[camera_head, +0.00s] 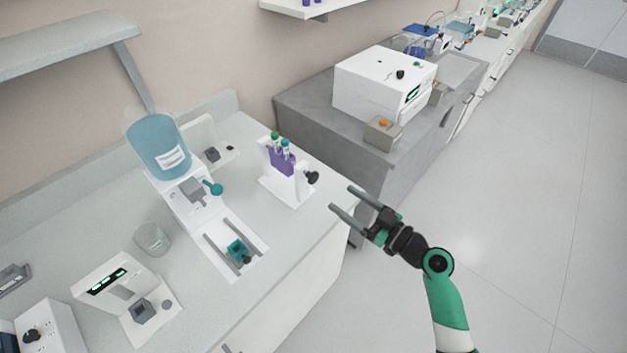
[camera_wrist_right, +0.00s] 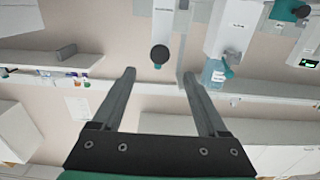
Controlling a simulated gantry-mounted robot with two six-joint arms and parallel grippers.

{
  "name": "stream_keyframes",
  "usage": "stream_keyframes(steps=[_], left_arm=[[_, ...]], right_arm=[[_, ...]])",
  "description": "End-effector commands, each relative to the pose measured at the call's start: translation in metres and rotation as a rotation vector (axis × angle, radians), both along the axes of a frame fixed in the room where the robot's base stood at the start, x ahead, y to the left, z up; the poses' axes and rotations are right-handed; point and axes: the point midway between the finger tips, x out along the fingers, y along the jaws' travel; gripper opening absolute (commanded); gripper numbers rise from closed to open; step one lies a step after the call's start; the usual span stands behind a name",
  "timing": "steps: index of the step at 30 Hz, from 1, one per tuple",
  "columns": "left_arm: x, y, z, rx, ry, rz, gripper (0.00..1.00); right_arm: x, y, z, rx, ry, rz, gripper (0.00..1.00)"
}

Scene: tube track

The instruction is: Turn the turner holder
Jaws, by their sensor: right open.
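The turner holder is a white stand (camera_head: 290,187) on the light bench, with a purple tube rack (camera_head: 281,160) holding upright tubes with green and blue caps. A black knob (camera_head: 312,178) sticks out from its right side. My right gripper (camera_head: 341,197) is open and empty, its fingers pointing left, a little to the right of the knob and apart from it. In the right wrist view, the knob (camera_wrist_right: 159,55) shows ahead of the gap between the open fingers (camera_wrist_right: 160,73). My left gripper is not in view.
A blue bottle (camera_head: 158,147) stands on a white dispenser left of the turner holder. A glass beaker (camera_head: 152,239) and a white device (camera_head: 127,296) stand at front left. A grey bench with a white machine (camera_head: 383,85) lies behind. Open floor (camera_head: 500,230) lies right of the bench.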

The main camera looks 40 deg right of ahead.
Motion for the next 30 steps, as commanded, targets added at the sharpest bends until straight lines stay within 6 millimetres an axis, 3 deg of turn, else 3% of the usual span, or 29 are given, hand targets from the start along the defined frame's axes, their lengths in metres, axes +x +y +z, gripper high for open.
stream_keyframes(steps=[16,27,30], left_arm=[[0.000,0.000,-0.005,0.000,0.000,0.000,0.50],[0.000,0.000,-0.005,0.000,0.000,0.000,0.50],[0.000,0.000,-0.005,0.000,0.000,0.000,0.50]], right_arm=[[0.102,0.007,0.000,0.000,-0.001,0.003,0.76],[0.112,0.008,0.001,-0.001,-0.001,0.000,0.76],[0.112,0.008,0.001,0.000,-0.001,0.000,0.60]])
